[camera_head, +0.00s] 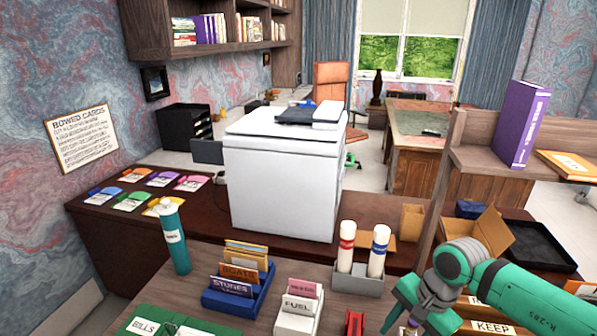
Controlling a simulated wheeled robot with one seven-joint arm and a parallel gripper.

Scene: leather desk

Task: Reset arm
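My arm is green with grey joints and reaches in from the right edge at the lower right of the head view. My gripper (404,322) points down and to the left, near the bottom edge, over the front desk. Its fingertips run down to the picture's lower border, so I cannot tell whether they are open or shut, or whether anything is between them. A small red object (354,323) stands on the desk just left of my gripper.
A grey holder (358,284) with two white tubes stands behind my gripper. A white card box (297,318), a blue card box (235,300) and a teal bottle (175,240) stand further left. An open cardboard box (487,232) and a wooden shelf (490,160) are at right.

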